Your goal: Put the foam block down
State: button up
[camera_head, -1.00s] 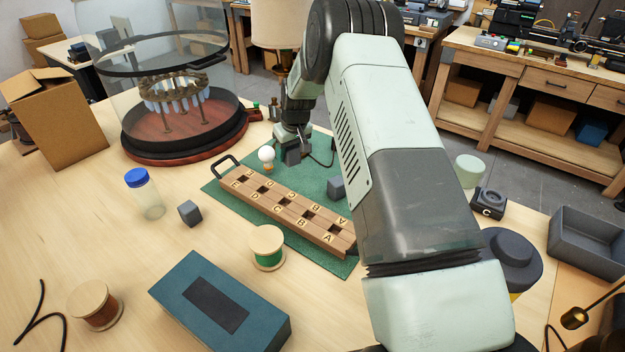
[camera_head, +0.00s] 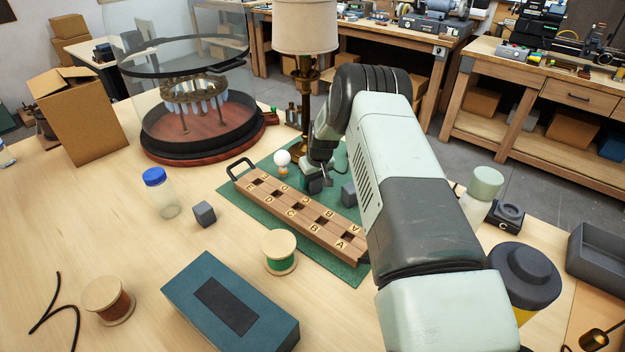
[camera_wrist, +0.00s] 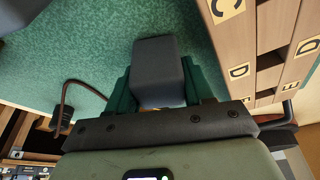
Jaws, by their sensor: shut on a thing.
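My gripper (camera_wrist: 165,97) is shut on a grey foam block (camera_wrist: 158,68), which sits between its green fingers in the wrist view. In the head view, my gripper (camera_head: 317,178) is low over the back part of the green mat (camera_head: 235,207), beyond the lettered wooden rack (camera_head: 290,212). The held block shows only as a dark shape there. I cannot tell whether it touches the mat. A second grey block (camera_head: 349,195) is on the mat to the right, and another (camera_head: 204,213) is on the bare table at left.
A white bulb (camera_head: 282,158) stands just left of my gripper, and the lamp (camera_head: 305,75) stands behind it. The rack's letters and slots (camera_wrist: 240,72) are close on the right in the wrist view. A dark cable (camera_wrist: 64,100) lies on the left.

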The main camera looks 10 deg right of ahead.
jog(key=shift+f, duration=0.1)
jog(key=o, duration=1)
jog(key=s+a+v, duration=0.2)
jog(key=v, duration=2.8)
jog(key=s+r+m+t+h, duration=0.1)
jog(key=s+r+m, duration=0.1)
jog(key=s+r, duration=0.9)
jog(key=s+d+r+m, duration=0.1)
jog(key=s, duration=1.1)
jog(key=s+d+r+m+t, duration=0.1)
jog(key=s+r, duration=0.1)
jog(key=s, duration=1.1)
